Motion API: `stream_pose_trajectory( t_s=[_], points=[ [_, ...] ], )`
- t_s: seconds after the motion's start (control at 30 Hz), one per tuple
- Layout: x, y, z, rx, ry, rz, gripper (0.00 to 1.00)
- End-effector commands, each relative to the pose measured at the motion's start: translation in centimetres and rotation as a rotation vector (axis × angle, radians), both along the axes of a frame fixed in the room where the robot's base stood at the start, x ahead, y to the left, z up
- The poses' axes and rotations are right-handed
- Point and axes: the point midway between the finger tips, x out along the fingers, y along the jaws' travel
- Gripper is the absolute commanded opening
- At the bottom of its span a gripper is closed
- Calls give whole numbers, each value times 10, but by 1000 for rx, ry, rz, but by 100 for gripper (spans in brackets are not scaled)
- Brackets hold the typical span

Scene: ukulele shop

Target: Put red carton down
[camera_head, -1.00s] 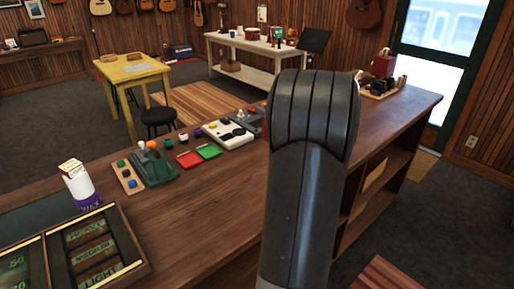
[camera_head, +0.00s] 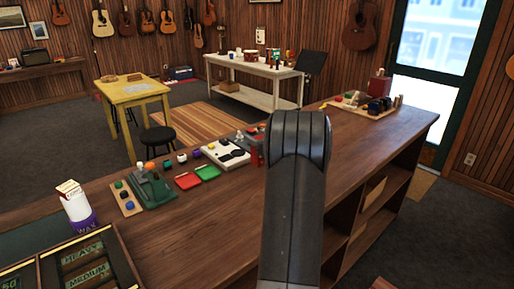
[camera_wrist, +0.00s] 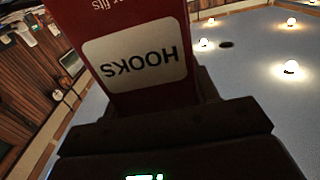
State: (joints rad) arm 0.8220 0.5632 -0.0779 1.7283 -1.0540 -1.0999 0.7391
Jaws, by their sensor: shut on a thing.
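The red carton (camera_wrist: 135,45) fills the upper middle of the wrist view. It has a white label reading HOOKS, upside down in the picture. My gripper (camera_wrist: 150,115) is shut on it, with dark finger parts at its lower end. In the head view my own arm stands in front and hides the gripper. A small red patch (camera_head: 256,154) shows at the arm's left edge over the wooden counter (camera_head: 215,215); I cannot tell whether it is the carton. The carton's underside and its distance from the counter are hidden.
The counter holds a green device (camera_head: 152,186), red and green trays (camera_head: 188,181), a white panel (camera_head: 226,154) and a white-and-purple wax container (camera_head: 77,206). A board with small items and a red box (camera_head: 380,83) is at the far end. Counter between is bare.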

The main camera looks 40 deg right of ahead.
Motion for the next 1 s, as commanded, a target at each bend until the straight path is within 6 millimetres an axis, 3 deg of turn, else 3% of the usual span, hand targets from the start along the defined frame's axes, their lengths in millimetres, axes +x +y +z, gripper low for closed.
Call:
stream_pose_trajectory(
  t_s=[0.33, 0.73, 0.77, 1.0],
  points=[
    [1, 1, -39, 2, 1, 0, 17],
    [1, 1, -44, 0, 0, 0, 17],
    [1, 1, -44, -1, 0, 0, 57],
    [1, 1, -44, 0, 0, 0, 76]
  ],
)
